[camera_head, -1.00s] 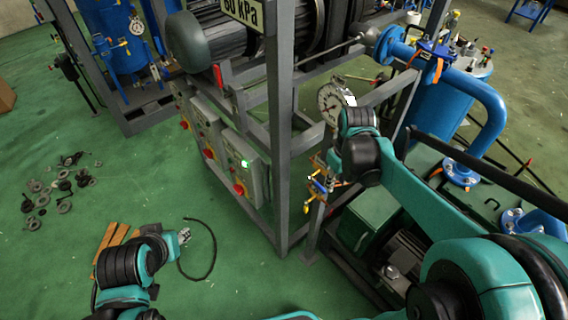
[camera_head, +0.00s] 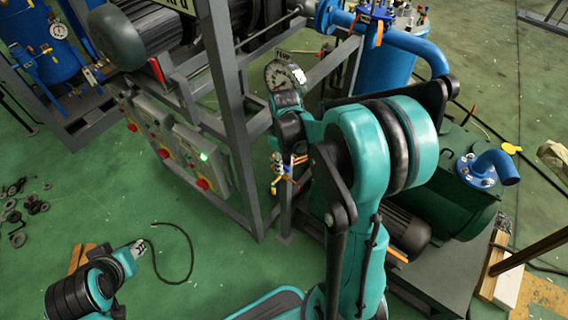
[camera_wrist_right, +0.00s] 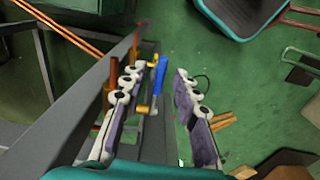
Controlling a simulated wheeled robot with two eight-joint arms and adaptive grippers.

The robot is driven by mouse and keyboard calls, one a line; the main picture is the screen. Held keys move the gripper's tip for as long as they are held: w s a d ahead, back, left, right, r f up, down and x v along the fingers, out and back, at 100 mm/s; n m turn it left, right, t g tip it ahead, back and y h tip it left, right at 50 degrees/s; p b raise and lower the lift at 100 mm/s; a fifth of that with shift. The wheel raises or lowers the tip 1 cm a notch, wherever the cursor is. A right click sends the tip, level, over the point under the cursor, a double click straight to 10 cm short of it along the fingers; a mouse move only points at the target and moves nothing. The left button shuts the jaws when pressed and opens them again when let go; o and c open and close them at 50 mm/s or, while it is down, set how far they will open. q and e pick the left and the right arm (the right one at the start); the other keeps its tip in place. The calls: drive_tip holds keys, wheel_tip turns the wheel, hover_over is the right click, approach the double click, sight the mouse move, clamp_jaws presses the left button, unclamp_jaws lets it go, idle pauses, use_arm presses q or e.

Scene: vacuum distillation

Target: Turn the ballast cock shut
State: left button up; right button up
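In the right wrist view a small brass cock with a blue lever (camera_wrist_right: 160,76) stands between the fingers of my right gripper (camera_wrist_right: 156,84). The gripper is open, with a finger on each side of the lever and a visible gap at the right finger. Contact at the left finger is unclear. No label shows that this is the ballast cock. In the head view the small brass fittings with coloured handles (camera_head: 278,170) sit below the round gauge (camera_head: 283,76), partly hidden by my right wrist. My left gripper (camera_head: 137,248) is low at the left, away from the fittings; its fingers are too small to read.
The grey steel frame (camera_head: 233,125) stands just left of the fittings. Switch boxes (camera_head: 190,150) with red knobs hang on it. A green pump unit (camera_head: 455,205) and a blue pipe (camera_head: 497,163) are at right. A black cable (camera_head: 188,262) lies on open green floor.

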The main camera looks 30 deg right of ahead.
clamp_jaws()
